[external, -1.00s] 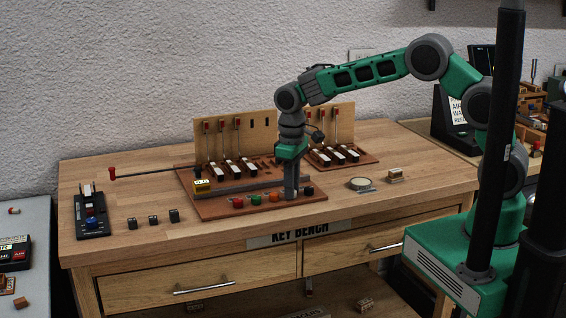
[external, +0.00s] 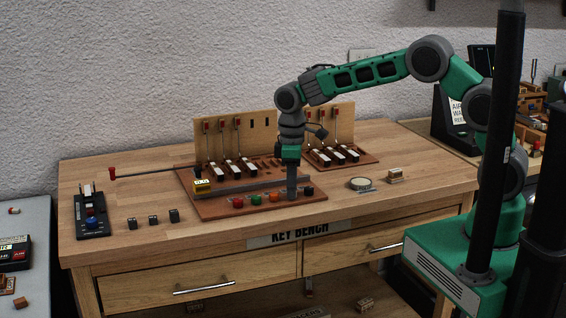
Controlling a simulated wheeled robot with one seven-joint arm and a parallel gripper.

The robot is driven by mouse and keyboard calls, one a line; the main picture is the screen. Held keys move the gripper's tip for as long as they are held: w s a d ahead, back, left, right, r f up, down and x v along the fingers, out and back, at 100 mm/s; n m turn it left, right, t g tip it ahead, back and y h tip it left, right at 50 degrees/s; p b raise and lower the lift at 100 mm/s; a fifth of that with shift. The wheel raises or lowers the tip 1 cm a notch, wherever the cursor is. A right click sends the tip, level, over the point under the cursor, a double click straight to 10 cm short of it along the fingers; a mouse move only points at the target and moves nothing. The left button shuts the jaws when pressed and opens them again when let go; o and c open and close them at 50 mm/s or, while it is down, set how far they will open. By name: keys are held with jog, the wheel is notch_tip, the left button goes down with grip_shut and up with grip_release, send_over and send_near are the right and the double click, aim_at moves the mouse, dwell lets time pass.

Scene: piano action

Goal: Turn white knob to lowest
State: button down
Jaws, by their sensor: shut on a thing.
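A row of coloured knobs runs along the front of the brown board (external: 222,210) on the bench: a red knob (external: 238,202), a green knob (external: 256,199), an orange knob (external: 274,197) and a black knob (external: 309,190). My gripper (external: 292,195) points straight down into the row, between the orange and black knobs, and is shut at knob height. The white knob is not visible; the fingers cover that spot in the row, and they appear closed around it. Its pointer and setting are hidden.
White-topped keys (external: 232,167) and an upright wooden panel (external: 266,128) stand behind the knobs. The front bench top is mostly clear.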

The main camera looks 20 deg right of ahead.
jog(key=c, duration=1.5)
grip_release()
notch_tip(320, 180, up, 8)
jog(key=shift+b, duration=0.45)
jog(key=s+d+r+m+t, duration=0.1)
jog(key=d+r+m, duration=0.2)
jog(key=d, duration=0.7)
jog(key=d+r+m, duration=0.2)
jog(key=d+m, duration=0.1)
jog(key=d, duration=0.6)
jog(key=s+d+f+m+t, duration=0.1)
jog(key=s+d+m, duration=0.2)
jog(key=s+d, duration=0.3)
jog(key=s+d+f+m+t, duration=0.1)
jog(key=s+d+f+m, duration=0.1)
jog(key=s+d, duration=0.3)
jog(key=d+m, duration=0.1)
jog(key=d, duration=0.3)
jog(key=shift+s+d+f+m, duration=0.25)
jog(key=shift+s+d+m, duration=0.05)
jog(key=shift+s+d, duration=0.1)
